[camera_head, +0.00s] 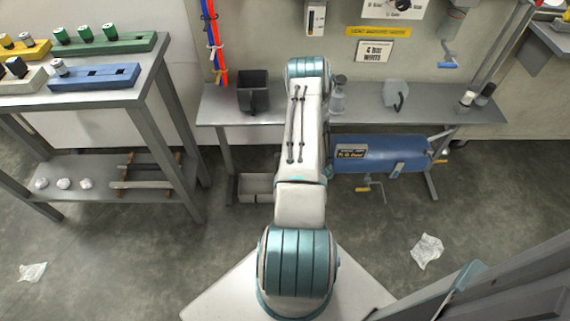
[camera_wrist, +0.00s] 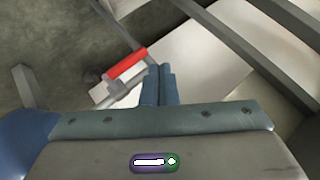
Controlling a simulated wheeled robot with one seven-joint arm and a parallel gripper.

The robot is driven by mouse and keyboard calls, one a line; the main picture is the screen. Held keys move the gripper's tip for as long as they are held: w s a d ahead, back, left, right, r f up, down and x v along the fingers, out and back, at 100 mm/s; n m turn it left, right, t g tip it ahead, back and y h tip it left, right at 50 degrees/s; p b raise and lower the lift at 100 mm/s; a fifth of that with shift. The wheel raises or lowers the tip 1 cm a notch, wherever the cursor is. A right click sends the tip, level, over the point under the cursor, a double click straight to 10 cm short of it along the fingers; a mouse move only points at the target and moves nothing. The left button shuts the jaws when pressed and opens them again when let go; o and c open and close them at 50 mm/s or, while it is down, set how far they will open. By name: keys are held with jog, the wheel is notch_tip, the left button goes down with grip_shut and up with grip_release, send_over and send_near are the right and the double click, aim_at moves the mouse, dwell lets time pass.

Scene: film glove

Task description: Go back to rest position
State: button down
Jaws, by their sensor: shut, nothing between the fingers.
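My gripper (camera_wrist: 159,82) shows in the wrist view with its two blue-grey fingers together and nothing between them. In the head view my arm stretches forward from the bottom middle toward the grey wall bench (camera_head: 440,108). The arm hides its own gripper there.
On the bench stand a dark jug (camera_head: 253,92), a clear bottle (camera_head: 338,98) and a pale jug (camera_head: 394,94). A table (camera_head: 150,75) with colored blocks stands left. Crumpled paper (camera_head: 427,251) lies on the floor.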

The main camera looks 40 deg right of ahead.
jog(key=s+a+r+p, duration=0.1)
jog(key=s+a+r, duration=0.2)
jog(key=r, duration=0.4)
jog(key=shift+a, duration=0.25)
jog(key=shift+s+r, duration=0.1)
